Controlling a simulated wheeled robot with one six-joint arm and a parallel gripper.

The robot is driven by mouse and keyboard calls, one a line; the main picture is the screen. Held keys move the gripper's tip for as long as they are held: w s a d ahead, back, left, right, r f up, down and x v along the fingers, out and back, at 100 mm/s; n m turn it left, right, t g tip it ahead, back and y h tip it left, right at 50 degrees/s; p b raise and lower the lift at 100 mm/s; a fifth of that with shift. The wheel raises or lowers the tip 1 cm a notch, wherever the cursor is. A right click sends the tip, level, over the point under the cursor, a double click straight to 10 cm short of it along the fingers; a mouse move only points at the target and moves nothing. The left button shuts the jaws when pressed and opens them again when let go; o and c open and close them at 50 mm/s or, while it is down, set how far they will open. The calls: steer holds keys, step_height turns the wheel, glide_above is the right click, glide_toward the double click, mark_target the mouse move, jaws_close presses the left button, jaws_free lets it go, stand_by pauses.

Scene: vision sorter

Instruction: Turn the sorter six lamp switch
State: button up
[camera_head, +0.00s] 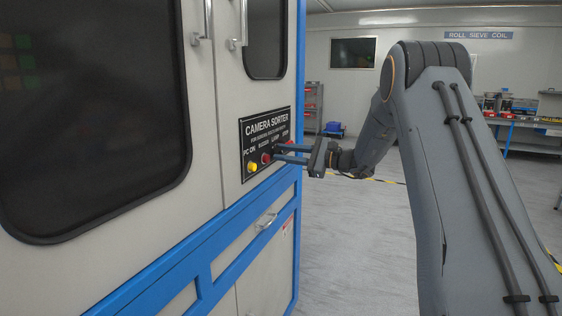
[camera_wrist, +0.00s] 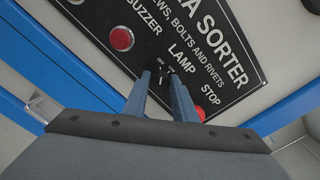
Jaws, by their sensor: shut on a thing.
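The black control panel (camera_head: 266,135) is on the blue and white sorter cabinet, labelled "CAMERA SORTER". It also shows in the wrist view (camera_wrist: 215,40), with the words BUZZER, LAMP and STOP. The small dark lamp switch (camera_wrist: 162,71) sits by the word LAMP. My gripper (camera_head: 277,153) reaches the panel from the right. In the wrist view, my gripper's two blue-grey fingers (camera_wrist: 162,77) are at either side of the switch and shut on it. The fingers hide part of the switch, so its exact turn position is hard to tell.
A red button (camera_wrist: 121,38) is beside the switch at BUZZER, and another red button (camera_wrist: 199,113) at STOP is close to the right finger. A yellow button (camera_head: 252,167) is at the panel's left. A door handle (camera_head: 266,221) is below. The floor to the right is open.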

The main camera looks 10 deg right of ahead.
steer(key=shift+d+n+b, duration=0.15)
steer(key=shift+n+b, duration=0.4)
steer(key=shift+n, duration=0.05)
steer(key=o, duration=1)
steer(key=shift+d, duration=0.1)
steer(key=shift+b+v, duration=0.45)
steer(key=shift+v, duration=3.3)
